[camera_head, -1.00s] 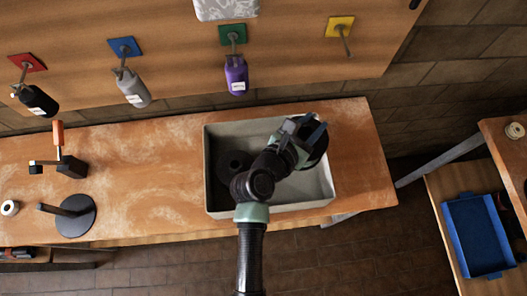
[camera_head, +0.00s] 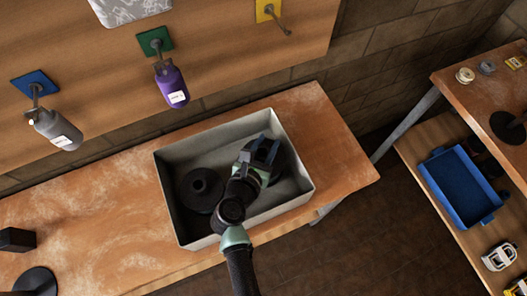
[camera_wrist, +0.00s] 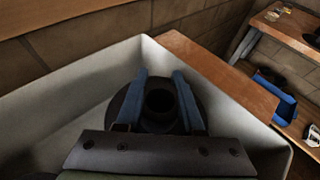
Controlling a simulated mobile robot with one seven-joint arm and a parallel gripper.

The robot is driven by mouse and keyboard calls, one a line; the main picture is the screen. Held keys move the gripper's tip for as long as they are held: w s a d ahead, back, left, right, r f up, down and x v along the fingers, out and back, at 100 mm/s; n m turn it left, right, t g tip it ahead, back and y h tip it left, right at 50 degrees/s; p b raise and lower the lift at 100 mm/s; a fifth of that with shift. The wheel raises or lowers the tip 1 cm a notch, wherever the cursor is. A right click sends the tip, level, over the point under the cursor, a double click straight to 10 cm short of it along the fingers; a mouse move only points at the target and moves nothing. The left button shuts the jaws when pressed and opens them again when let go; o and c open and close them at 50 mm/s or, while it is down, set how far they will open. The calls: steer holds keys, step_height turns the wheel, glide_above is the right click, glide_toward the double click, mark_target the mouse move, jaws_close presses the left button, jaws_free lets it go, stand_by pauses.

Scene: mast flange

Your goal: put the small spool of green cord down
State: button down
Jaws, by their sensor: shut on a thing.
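My gripper (camera_head: 262,150) is over the right part of the grey bin (camera_head: 296,140) on the wooden bench. In the wrist view its two blue fingers (camera_wrist: 160,78) are shut on a dark round spool (camera_wrist: 158,122) with a wide flange and a hollow hub. No green cord shows on it; it looks black. In the head view the gripper hides most of this spool (camera_head: 279,164). I cannot tell whether it touches the bin floor.
Another black spool-like piece (camera_head: 201,190) lies in the left part of the bin. Purple (camera_head: 172,87) and grey (camera_head: 54,128) bottles hang from the board behind. A blue tray (camera_head: 461,190) and small spools (camera_head: 465,75) are on the shelving at right. The bench left of the bin is mostly clear.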

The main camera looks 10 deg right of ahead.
mark_target(265, 155)
steer(key=shift+f+b, duration=0.4)
steer(key=shift+f, duration=1.3)
steer(key=shift+f, duration=0.15)
steer(key=c, duration=1)
jaws_free()
steer(key=shift+f, duration=0.15)
steer(key=o, duration=0.5)
